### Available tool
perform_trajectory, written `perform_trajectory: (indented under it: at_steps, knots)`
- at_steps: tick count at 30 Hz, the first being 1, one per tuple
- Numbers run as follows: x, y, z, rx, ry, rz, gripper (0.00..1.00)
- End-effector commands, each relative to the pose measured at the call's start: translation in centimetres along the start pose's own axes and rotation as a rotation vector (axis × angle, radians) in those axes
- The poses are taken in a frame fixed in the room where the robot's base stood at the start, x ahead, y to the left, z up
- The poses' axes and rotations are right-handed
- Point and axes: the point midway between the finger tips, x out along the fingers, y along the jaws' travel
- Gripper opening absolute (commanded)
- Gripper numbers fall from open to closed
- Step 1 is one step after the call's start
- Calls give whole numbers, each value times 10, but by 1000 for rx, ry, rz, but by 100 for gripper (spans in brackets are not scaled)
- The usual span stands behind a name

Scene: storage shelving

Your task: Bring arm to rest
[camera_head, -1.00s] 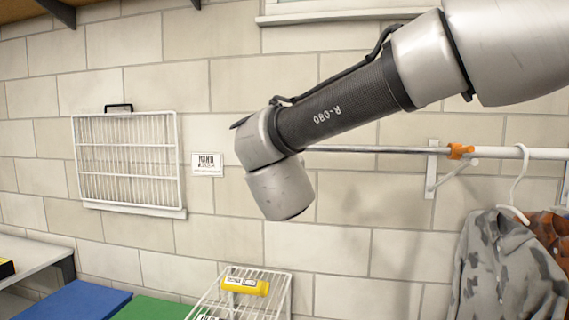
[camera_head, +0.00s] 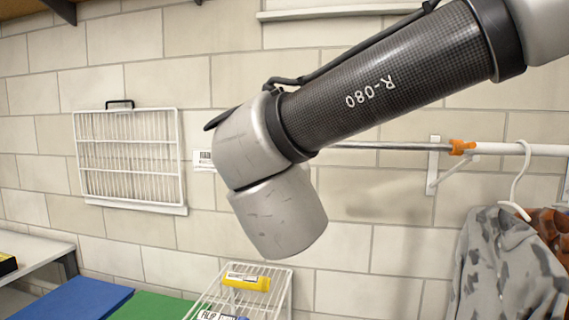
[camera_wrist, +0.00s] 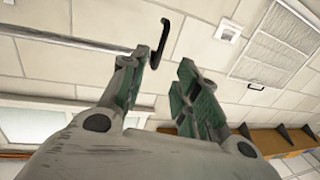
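My gripper (camera_wrist: 168,88) shows in the wrist view with its two green-padded fingers apart and nothing between them. Behind the fingers is the block wall, with a dark hook-shaped piece beside the left fingertip. In the head view my arm reaches in from the upper right, and its dark section marked R-080 slopes down to a silver joint in the middle. The gripper itself is out of the head view.
A white wire rack (camera_head: 128,158) hangs on the wall at left. A rail (camera_head: 500,149) with hanging clothes (camera_head: 505,265) is at right. Below are a wire stand (camera_head: 272,300) with a yellow item (camera_head: 246,282), a blue surface (camera_head: 75,300) and a green one (camera_head: 150,306).

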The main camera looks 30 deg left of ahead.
Motion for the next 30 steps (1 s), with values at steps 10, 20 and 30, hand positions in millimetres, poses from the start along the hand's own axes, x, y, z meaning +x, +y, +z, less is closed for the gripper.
perform_trajectory:
  at_steps: [10,20,30]
  knots:
    - [-10,1,0,0,0,1,31]
    - [-10,0,0,20,0,1,31]
    - [-60,-102,78,151,-337,-611,31]
